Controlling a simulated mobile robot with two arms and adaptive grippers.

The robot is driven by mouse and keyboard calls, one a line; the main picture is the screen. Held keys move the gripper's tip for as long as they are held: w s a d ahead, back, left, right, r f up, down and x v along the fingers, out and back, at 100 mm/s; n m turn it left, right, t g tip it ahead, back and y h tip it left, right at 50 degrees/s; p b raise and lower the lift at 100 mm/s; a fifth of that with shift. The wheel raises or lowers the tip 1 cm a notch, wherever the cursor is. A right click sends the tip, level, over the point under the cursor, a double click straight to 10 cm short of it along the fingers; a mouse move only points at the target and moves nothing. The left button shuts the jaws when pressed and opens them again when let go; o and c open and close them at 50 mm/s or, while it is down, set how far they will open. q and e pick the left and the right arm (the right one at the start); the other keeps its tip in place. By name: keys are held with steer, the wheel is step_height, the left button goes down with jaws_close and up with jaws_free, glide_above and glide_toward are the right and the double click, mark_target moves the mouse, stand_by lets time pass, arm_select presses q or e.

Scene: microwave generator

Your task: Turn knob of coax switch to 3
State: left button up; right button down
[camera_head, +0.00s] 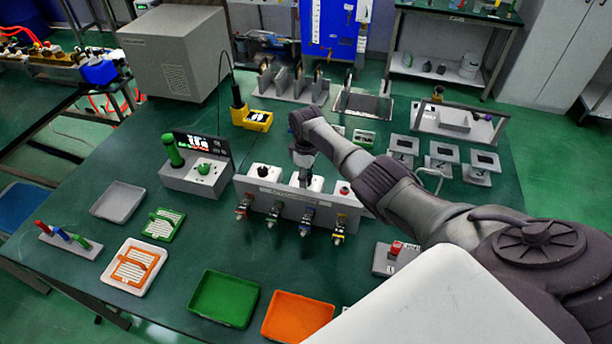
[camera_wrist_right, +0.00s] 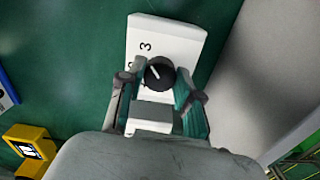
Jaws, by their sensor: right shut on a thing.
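The coax switch is a grey panel (camera_head: 290,204) on the green table in the head view, with white blocks behind it and several cable connectors on its front. My right gripper (camera_head: 303,158) points down onto the middle white block. In the right wrist view my right gripper (camera_wrist_right: 160,88) has its fingers closed around a black round knob (camera_wrist_right: 160,73) with a white pointer line. The knob sits on a white plate (camera_wrist_right: 165,37) with a printed "3"; other marks are partly hidden by a finger. The pointer slants toward the upper left of that view. My left gripper is not in view.
A generator box with a green knob (camera_head: 203,169) and red display stands left of the switch. A yellow device (camera_head: 252,119) is behind. Green (camera_head: 224,299) and orange (camera_head: 297,318) trays lie in front. Grey stands (camera_head: 441,160) are at the right.

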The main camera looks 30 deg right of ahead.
steer(key=shift+r, duration=0.1)
steer(key=c, duration=0.8)
jaws_free()
step_height(320, 180, up, 12)
steer(key=shift+f, duration=0.1)
